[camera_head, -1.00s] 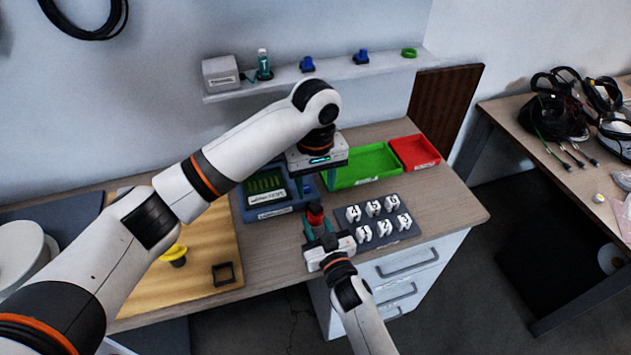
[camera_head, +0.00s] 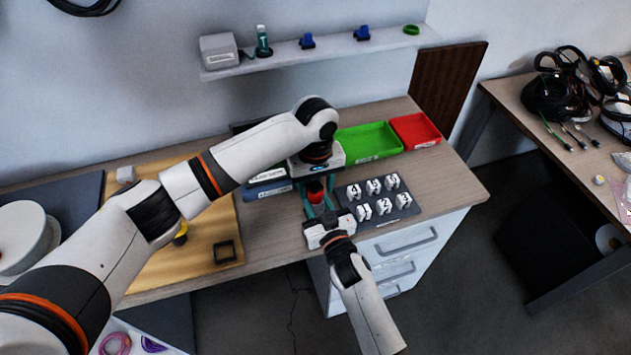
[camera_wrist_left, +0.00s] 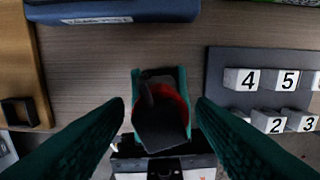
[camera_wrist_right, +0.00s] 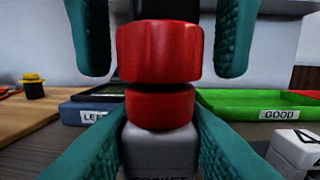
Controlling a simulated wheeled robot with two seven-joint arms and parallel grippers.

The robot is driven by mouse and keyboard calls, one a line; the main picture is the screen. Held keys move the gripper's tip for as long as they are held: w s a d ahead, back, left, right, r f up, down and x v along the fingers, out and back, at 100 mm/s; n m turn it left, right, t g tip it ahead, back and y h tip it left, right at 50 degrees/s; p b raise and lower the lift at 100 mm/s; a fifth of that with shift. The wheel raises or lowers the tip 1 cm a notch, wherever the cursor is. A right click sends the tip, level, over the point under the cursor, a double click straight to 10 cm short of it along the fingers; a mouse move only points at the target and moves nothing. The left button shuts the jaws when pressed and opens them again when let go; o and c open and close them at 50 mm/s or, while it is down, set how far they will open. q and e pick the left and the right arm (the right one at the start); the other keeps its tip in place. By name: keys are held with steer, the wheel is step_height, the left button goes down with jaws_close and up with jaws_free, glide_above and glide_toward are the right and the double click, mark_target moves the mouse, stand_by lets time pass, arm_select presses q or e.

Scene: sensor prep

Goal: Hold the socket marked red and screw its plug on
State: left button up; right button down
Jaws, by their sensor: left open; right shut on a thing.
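The grey socket (camera_wrist_right: 160,150) with a red ring stands upright between the fingers of my right gripper (camera_head: 322,208), which is shut on it. Directly above it in the right wrist view is the plug, a wide red collar (camera_wrist_right: 160,52) with a black body on top. Collar and ring are lined up and very close; I cannot tell whether the threads are engaged. My left gripper (camera_wrist_left: 160,108) points down from above, open, one finger on each side of the plug with gaps between. From the left wrist view the plug's black top (camera_wrist_left: 160,125) covers most of the socket.
A grey board of numbered white blocks (camera_head: 352,209) lies just right of the grippers. Green (camera_head: 345,150) and red (camera_head: 436,142) trays stand behind. A blue tray (camera_wrist_left: 120,10), partly hidden by my left arm, and a wooden board (camera_head: 180,265) are left. A shelf (camera_head: 280,55) is above.

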arm_select(q)
steer(key=c, duration=1)
steer(key=m, duration=0.5)
steer(key=shift+m, duration=0.3)
steer(key=m, duration=1.5)
steer(key=shift+m, duration=0.3)
steer(key=o, duration=1.2)
steer(key=shift+c, duration=0.2)
step_height(320, 180, up, 12)
